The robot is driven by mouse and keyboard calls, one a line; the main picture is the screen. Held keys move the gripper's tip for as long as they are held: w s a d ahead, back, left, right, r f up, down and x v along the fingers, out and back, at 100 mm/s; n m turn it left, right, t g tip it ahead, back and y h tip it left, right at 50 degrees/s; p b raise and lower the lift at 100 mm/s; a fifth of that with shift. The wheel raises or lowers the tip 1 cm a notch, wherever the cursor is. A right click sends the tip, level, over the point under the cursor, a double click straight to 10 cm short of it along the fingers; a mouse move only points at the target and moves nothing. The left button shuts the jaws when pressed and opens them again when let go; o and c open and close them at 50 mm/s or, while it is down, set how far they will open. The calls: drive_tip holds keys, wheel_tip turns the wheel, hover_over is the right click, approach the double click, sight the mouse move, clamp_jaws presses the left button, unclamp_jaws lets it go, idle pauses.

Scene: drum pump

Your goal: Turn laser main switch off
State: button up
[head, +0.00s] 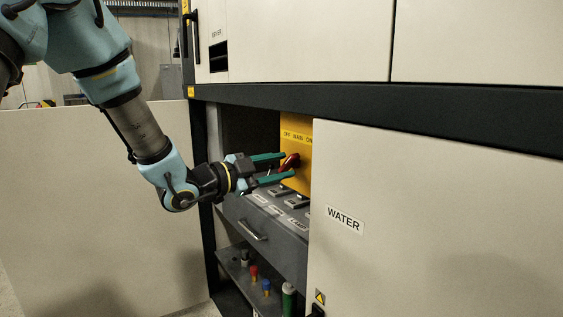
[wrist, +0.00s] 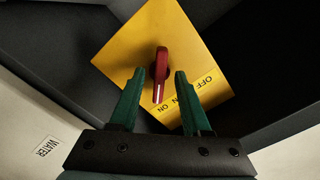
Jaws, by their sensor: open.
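The main switch is a red rotary handle (head: 290,162) on a yellow panel (head: 296,132) inside the cabinet bay. The panel bears the words OFF, MAIN and ON. In the wrist view the red handle (wrist: 161,75) shows on the yellow plate (wrist: 138,50), its white-marked end pointing down toward the lettering. My gripper (head: 287,167) has green fingers, open, reaching into the bay at the handle. In the wrist view the fingertips (wrist: 167,74) stand on either side of the handle's lower part, with the right finger apart from it. Whether the left finger touches it is unclear.
A grey drawer (head: 265,232) with labelled sections lies below the switch. A lower shelf (head: 240,275) holds several small coloured items. A white panel marked WATER (head: 430,230) closes the bay's right side. A pale door (head: 100,200) stands at left.

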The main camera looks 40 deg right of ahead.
drive_tip(key=shift+d, duration=0.35)
drive_tip(key=shift+c, duration=0.3)
clamp_jaws()
